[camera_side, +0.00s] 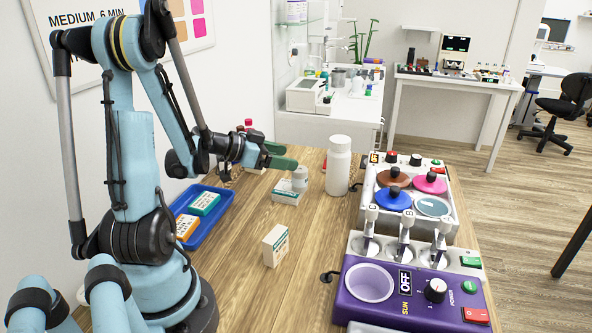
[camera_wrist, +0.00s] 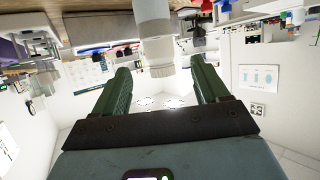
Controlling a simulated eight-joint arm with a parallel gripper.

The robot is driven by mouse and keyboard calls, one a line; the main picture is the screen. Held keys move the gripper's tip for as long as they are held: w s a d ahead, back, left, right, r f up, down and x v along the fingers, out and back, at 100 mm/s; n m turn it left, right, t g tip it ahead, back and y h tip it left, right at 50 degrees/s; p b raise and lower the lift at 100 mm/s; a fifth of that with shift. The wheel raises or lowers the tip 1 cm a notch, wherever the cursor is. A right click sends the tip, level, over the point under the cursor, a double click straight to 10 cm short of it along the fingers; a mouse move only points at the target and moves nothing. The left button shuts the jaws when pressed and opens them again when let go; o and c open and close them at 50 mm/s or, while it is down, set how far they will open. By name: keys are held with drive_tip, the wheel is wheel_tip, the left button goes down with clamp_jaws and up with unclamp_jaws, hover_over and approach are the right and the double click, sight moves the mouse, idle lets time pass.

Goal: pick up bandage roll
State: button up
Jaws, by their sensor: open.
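The bandage roll (camera_side: 300,180) is a small whitish cylinder in the side view. It appears to stand on or right beside a small white and green box (camera_side: 284,196) on the wooden table. My gripper (camera_side: 284,156) has green fingers and is open and empty. It points right, just above and left of the roll, apparently apart from it. In the wrist view the scene is upside down, and my open gripper (camera_wrist: 158,80) spreads its fingers left and right. A pale cylinder that seems to be the roll (camera_wrist: 152,10) is at the top, overlapping the white bottle (camera_wrist: 158,62).
The tall white bottle (camera_side: 338,168) stands close behind and right of the roll. Another white box (camera_side: 275,246) stands nearer the camera. A blue tray (camera_side: 222,215) with small boxes is on the left. A purple device (camera_side: 405,300) and a multi-disc device (camera_side: 440,226) fill the right side.

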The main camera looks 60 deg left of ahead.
sight(302, 168)
wheel_tip(302, 168, down, 3)
drive_tip(key=shift+r, duration=0.15)
drive_tip(key=shift+x, duration=3.75)
drive_tip(key=c, duration=1.1)
drive_tip(key=shift+r, duration=0.2)
drive_tip(key=shift+c, duration=0.2)
